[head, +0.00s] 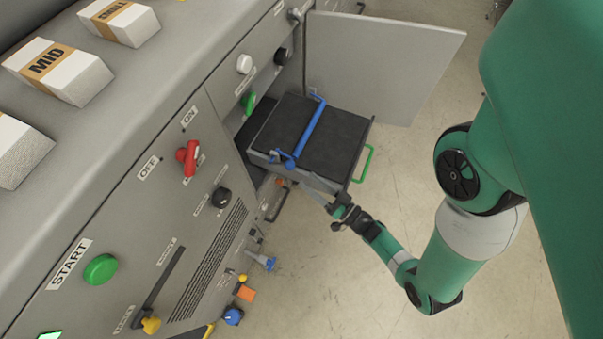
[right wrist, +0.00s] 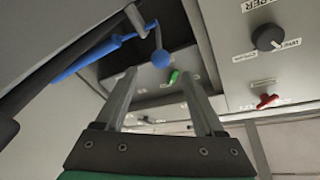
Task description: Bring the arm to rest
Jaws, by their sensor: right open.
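My right arm comes in from the right in the head view. Its gripper (head: 316,192) is just below the near edge of a pulled-out tray (head: 325,183), beside the machine front. In the right wrist view the right gripper (right wrist: 160,78) has its two fingers spread with nothing between them. A blue bar (head: 309,129) lies across the tray's dark top; it also shows in the right wrist view (right wrist: 108,48), with a blue ball knob (right wrist: 161,58) seen beyond the fingers. Whether the fingers touch the tray I cannot tell. My left gripper is not in view.
A grey door (head: 385,70) stands open behind the tray, which has a green handle (head: 362,163). The machine front carries a red switch (head: 188,158) and a green START button (head: 100,269). Several labelled blocks, one marked MID (head: 58,70), sit on top. Floor (head: 340,290) below the arm is clear.

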